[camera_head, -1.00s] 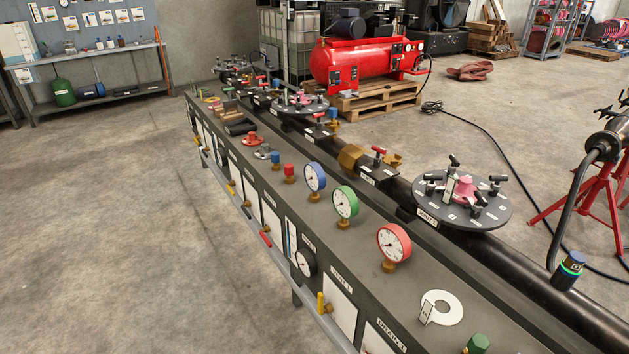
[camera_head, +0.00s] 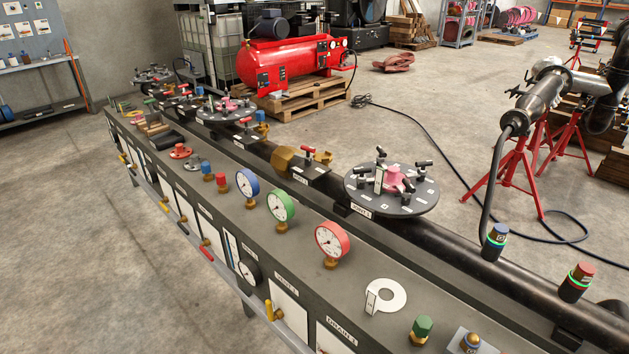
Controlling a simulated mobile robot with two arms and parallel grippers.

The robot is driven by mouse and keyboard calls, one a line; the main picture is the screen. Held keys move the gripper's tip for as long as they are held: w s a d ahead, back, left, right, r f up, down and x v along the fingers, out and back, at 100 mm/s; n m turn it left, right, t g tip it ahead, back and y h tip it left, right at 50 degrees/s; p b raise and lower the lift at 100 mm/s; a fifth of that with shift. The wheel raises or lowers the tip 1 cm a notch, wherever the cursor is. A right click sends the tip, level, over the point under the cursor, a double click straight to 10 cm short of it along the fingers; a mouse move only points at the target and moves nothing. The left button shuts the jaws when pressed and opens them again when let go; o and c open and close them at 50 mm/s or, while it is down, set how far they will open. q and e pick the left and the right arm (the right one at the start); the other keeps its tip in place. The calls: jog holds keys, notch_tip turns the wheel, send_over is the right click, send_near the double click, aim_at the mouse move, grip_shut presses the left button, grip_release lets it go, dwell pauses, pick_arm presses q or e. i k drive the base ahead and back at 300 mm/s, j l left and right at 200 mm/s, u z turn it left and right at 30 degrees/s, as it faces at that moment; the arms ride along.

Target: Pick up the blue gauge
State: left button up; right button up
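The blue gauge (camera_head: 247,182) has a blue rim, a white round dial and a brass foot. It stands upright on the long dark bench (camera_head: 215,222), left of the green gauge (camera_head: 281,206) and the red gauge (camera_head: 332,240), which stand in a row with it. Nothing touches the blue gauge. Neither of my grippers shows in the head view.
Red and blue caps (camera_head: 222,183) stand just left of the blue gauge. Behind the gauges run a black pipe (camera_head: 450,245), a brass valve (camera_head: 290,160) and a round flange (camera_head: 391,205). A white ring (camera_head: 386,295) lies right of the red gauge.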

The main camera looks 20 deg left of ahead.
aim_at(248, 183)
jog(key=i+j+z, duration=0.2)
jog(key=j+z, duration=0.15)
jog(key=i+j+z, duration=0.15)
jog(key=j+z, duration=0.2)
jog(key=j, duration=0.25)
jog(key=j+z, duration=0.35)
jog(key=j, duration=0.15)
jog(key=j+z, duration=0.35)
jog(key=j, duration=0.25)
jog(key=i, duration=0.05)
